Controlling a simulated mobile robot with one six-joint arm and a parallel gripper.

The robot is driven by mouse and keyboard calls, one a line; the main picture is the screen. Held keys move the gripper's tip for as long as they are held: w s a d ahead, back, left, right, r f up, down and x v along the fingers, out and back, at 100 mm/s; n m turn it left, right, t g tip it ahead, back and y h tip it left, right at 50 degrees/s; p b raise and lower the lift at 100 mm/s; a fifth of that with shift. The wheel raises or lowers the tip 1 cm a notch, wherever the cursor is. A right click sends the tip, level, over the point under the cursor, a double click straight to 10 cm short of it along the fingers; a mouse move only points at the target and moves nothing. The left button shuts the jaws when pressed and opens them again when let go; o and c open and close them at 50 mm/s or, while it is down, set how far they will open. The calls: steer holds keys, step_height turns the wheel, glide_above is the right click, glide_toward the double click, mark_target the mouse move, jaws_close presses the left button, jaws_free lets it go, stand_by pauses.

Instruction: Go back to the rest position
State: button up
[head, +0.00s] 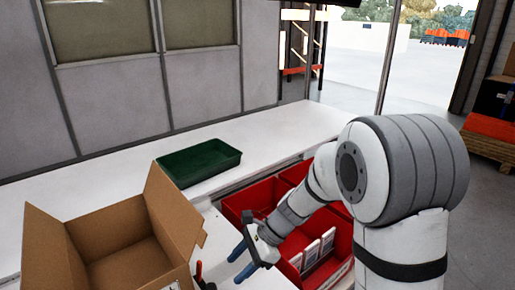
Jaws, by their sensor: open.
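My gripper (240,262) is in the lower middle of the head view. Its two blue fingers stand apart with nothing between them. It is between the open cardboard box (180,215) on its left and the red bins (335,262) on its right. My arm reaches in from the right, over the red bins, and hides part of them. No helmet shell shows in this view.
A green tray (198,166) sits on the white table (95,190) near the wall. White packets (318,252) stand in the nearest red bin. A small red-and-black item (200,275) is beside the box. The tabletop left of the tray is clear.

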steer(key=s+d+r+n+t+h, duration=0.2)
steer(key=s+d+r+n+h, duration=0.2)
steer(key=d, duration=0.6)
steer(key=s+d+r+n+t+h, duration=0.3)
steer(key=s+d+r+n, duration=0.2)
steer(key=s+d+n, duration=0.3)
steer(key=shift+d+n+h, duration=0.4)
steer(key=shift+d, duration=0.55)
steer(key=shift+s+d+r+n, duration=0.2)
steer(key=shift+s+d+n, duration=0.1)
steer(key=shift+s+d, duration=0.15)
steer(key=shift+c, duration=1.3)
